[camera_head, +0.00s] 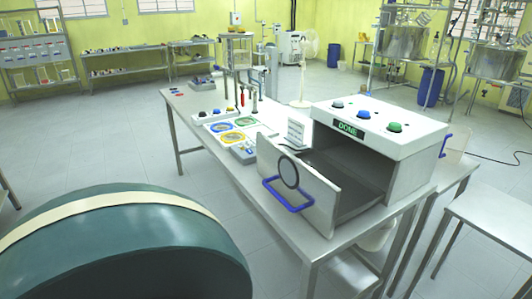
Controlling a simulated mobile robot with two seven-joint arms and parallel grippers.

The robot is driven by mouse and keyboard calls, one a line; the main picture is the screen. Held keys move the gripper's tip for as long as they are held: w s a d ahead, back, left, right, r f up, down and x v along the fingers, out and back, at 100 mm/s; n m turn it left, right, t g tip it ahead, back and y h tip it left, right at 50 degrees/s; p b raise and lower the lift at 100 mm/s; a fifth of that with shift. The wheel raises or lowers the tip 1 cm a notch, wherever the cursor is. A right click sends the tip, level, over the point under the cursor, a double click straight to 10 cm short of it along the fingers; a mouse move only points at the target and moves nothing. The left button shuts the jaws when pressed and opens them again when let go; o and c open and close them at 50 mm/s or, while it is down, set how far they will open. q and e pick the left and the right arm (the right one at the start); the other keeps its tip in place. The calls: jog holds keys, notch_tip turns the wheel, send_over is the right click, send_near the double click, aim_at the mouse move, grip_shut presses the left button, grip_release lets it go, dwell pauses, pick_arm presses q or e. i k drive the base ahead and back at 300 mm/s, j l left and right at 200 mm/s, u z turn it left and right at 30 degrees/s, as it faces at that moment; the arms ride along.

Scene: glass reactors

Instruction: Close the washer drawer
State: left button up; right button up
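The washer (375,122) is a white box on the metal table, with grey, blue and green buttons on top and a lit "DONE" display. Its drawer (325,198) is pulled out toward the front left. The drawer's white front panel has a dark ring and a blue handle (288,207), and stands well apart from the housing. The part of the drawer floor that shows looks empty; the panel hides some of the inside. Neither of my grippers is in view.
The metal table (240,180) also carries a board with coloured rings (228,130) and several tools behind the drawer. A second table (495,225) stands at the right. Glass reactors (405,45) stand at the back right.

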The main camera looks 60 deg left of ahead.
aim_at(327, 194)
jog(key=u, duration=1.6)
